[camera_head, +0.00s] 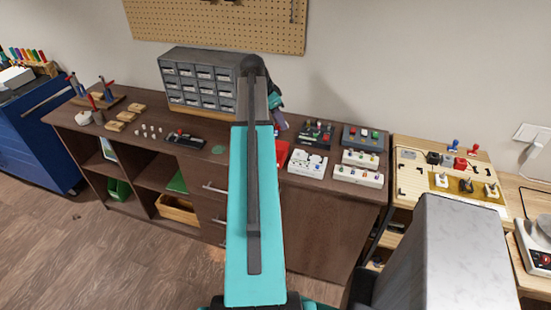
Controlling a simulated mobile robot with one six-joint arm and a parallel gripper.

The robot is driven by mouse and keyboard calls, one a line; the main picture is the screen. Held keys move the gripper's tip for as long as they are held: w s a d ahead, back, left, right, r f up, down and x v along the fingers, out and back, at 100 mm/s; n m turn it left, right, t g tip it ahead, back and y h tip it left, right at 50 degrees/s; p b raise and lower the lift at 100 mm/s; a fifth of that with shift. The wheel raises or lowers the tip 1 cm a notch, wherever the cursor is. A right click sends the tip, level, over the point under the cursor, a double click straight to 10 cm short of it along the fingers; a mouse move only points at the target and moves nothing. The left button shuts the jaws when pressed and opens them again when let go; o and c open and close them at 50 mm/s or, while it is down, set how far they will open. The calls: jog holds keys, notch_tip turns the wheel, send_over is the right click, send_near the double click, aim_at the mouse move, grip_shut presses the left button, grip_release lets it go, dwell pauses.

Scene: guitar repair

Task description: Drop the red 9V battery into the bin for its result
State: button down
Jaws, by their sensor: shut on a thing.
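My arm reaches up the middle of the view, and my gripper (278,112) shows only in part beside its far end, above the back of the brown bench. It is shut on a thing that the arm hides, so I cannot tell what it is. A red open-looking container (282,153), perhaps a bin, sits on the bench below the gripper, partly covered by the arm.
The brown bench (145,117) carries a grey drawer cabinet (200,80) at the back and a flat green round thing (218,149). White pedal-like boxes (307,163) stand right of the red container. A marble-topped block (450,240) stands at front right. Wooden floor at left is clear.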

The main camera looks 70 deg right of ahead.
aim_at(277, 129)
jog(key=shift+f, duration=0.15)
jog(key=shift+f+b, duration=1.6)
jog(key=shift+f, duration=1.25)
jog(key=c, duration=1.5)
grip_release()
jog(key=shift+a+r, duration=0.1)
jog(key=shift+b+v, duration=1.7)
jog(key=shift+v, duration=5.1)
